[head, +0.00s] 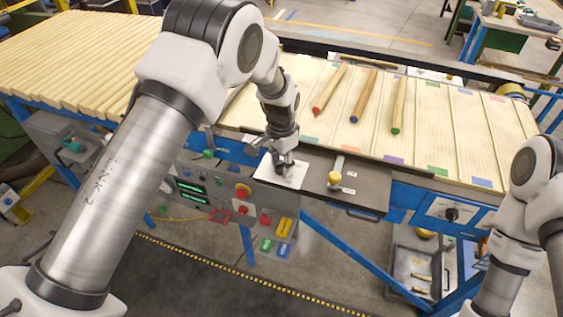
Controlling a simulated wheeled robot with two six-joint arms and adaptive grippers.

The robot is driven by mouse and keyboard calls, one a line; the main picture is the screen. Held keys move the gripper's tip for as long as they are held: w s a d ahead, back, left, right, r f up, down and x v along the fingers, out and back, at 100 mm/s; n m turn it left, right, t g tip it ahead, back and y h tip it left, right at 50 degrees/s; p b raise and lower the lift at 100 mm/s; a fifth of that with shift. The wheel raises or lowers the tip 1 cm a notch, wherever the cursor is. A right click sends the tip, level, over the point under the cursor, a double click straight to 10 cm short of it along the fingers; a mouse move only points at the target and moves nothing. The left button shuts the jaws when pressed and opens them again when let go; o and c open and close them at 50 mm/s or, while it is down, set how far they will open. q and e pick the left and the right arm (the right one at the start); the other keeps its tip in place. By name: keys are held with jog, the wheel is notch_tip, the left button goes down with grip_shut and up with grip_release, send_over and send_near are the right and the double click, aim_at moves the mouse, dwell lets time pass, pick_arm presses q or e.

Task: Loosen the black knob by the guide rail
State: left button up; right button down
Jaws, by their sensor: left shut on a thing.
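My left gripper (283,168) points down over a white plate (294,180) at the left end of the dark shelf along the front of the line. It is shut on a small dark thing there, apparently the black knob; the fingers hide most of it. Another black knob (451,214) shows on a white panel at the right of the blue frame, with no gripper near it. My right arm is at the right edge; its gripper is outside the picture.
A yellow-topped handle (335,178) stands on the dark shelf (365,186) just right of my left gripper. A grey control box (205,200) with a red button (243,190) is below left. Three turned wood pieces with coloured tips lie on the slatted bed (440,130).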

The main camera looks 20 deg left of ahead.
pick_arm(q)
jog(key=shift+n, duration=0.3)
jog(key=n+b, duration=0.1)
jog(key=n, duration=0.3)
jog(key=shift+s+f, duration=0.1)
jog(key=n, duration=0.4)
jog(key=shift+n+b, duration=0.3)
jog(key=shift+n, duration=0.1)
jog(key=n, duration=0.4)
jog(key=shift+d, duration=0.1)
jog(key=shift+n+b, duration=0.4)
jog(key=shift+n, duration=1.8)
jog(key=o, duration=1.1)
jog(key=shift+o, duration=0.2)
